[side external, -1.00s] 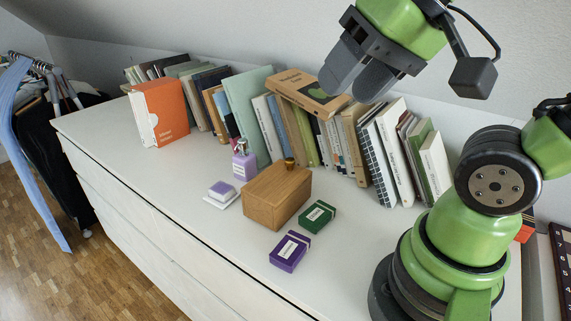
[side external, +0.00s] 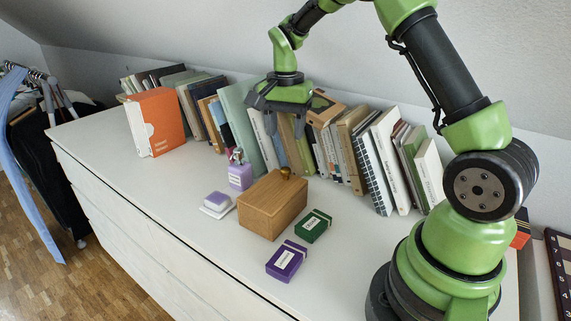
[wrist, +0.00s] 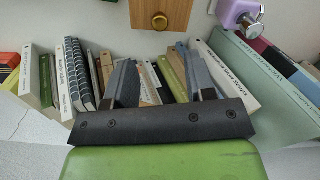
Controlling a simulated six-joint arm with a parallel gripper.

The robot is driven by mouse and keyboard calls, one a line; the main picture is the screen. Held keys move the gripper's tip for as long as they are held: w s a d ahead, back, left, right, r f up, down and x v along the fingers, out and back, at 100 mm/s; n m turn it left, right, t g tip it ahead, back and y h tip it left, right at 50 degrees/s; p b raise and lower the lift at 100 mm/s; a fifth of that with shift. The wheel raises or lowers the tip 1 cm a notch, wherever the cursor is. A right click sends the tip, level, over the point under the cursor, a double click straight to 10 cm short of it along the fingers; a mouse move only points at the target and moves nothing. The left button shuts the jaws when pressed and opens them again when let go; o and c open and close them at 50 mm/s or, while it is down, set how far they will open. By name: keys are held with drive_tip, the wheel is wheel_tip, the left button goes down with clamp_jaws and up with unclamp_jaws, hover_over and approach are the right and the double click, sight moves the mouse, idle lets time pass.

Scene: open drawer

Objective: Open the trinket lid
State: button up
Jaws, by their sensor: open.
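The trinket box (side external: 270,208) is a wooden box on the white dresser top, with its lid closed. A round brass knob (side external: 285,173) sits at the lid's book-side edge. In the wrist view the box (wrist: 172,7) is cut off by the top edge, with its knob (wrist: 159,22) visible. My gripper (side external: 284,126) is above and behind the box, in front of the book row, fingers pointing down. It is open and empty, apart from the knob. In the wrist view, the knob lies beyond the gap between the two fingers (wrist: 160,68).
Books (side external: 357,150) line the wall closely behind my gripper. A purple bottle (side external: 240,176) and a small lilac-topped item (side external: 217,203) stand left of the box. Green (side external: 313,225) and purple (side external: 286,261) small boxes lie to its right and front. The dresser front-left is clear.

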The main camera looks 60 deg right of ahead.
sight(285, 169)
wheel_tip(285, 169, down, 9)
idle(0.3)
drive_tip(key=shift+a, duration=0.1)
clamp_jaws()
